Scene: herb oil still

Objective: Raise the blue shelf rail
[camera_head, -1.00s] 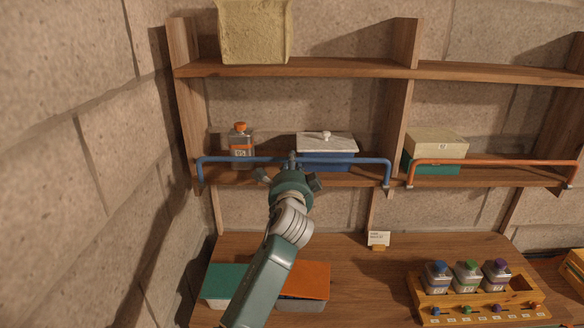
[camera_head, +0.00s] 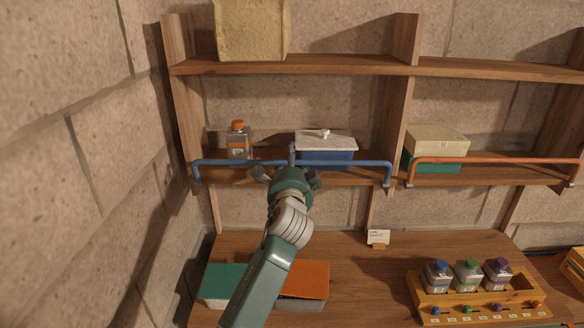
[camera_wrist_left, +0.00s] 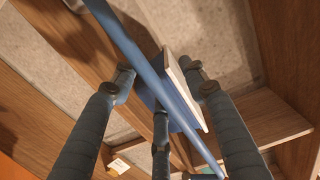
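The blue shelf rail (camera_head: 240,163) runs along the front of the lower left shelf, its bent ends meeting the shelf's front. My left gripper (camera_head: 288,172) is at the middle of the rail, fingers spread. In the left wrist view, the rail (camera_wrist_left: 137,57) crosses diagonally between the spread fingers (camera_wrist_left: 164,88). I cannot tell whether any finger touches it. My right gripper is in neither view.
Behind the rail stand an orange-capped bottle (camera_head: 238,143) and a blue box with a white lid (camera_head: 325,143). An orange rail (camera_head: 490,161) fronts the right bay. Below, the counter (camera_head: 370,285) holds boxes and a bottle rack (camera_head: 480,306).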

